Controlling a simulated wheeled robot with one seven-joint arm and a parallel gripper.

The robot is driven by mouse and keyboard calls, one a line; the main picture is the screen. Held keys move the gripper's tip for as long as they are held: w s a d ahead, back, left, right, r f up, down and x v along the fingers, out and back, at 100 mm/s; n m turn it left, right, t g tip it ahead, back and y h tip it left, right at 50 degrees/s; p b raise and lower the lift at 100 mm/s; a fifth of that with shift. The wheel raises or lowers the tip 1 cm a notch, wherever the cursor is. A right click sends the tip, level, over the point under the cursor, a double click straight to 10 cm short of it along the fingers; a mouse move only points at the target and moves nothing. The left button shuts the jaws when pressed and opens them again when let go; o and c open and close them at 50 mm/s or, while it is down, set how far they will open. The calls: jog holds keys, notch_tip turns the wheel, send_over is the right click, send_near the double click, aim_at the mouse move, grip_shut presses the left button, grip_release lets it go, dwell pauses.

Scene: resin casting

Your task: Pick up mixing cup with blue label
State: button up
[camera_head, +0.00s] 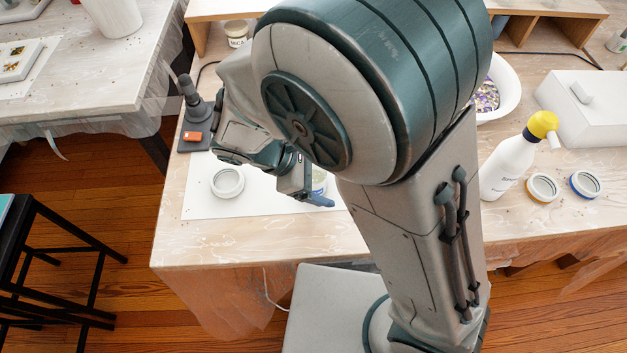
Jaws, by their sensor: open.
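A low round clear cup with a blue band (585,185) stands on the right part of the worktable; its label text is too small to read. My gripper (313,190) is open above the white sheet near the table's front edge, far to the left of the blue-banded cup. Another clear cup (320,182) shows partly behind the gripper fingers, with a greenish tint. My arm hides most of it, and I cannot tell if the fingers touch it.
A yellow-banded cup (542,189) is just left of the blue one, beside a white spray bottle (508,168) with a yellow head. A white-rimmed cup (227,183) sits on the white sheet (205,207). A white box (585,110) stands behind. A black stool (50,250) is at left.

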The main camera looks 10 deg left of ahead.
jog(key=s+a+f+n+t, duration=0.1)
jog(key=a+f+n+t, duration=0.1)
jog(key=a+n, duration=0.1)
jog(key=s+a+f+n+t+b, duration=0.1)
jog(key=s+a+n+t, duration=0.1)
jog(key=a+t, duration=0.1)
jog(key=s+a+f+n+t, duration=0.1)
jog(key=a+f+n+t, duration=0.1)
jog(key=a+n, duration=0.1)
jog(key=shift+s+a+f+n+h, duration=0.15)
jog(key=shift+a, duration=0.3)
jog(key=shift+s+a+f+n+h, duration=0.15)
jog(key=shift+a, duration=0.3)
jog(key=shift+t, duration=0.3)
jog(key=x, duration=0.8)
jog(key=shift+w+d+f+b, duration=0.1)
jog(key=shift+b, duration=0.2)
jog(key=x, duration=0.5)
jog(key=shift+w, duration=0.25)
jog(key=c, duration=1.1)
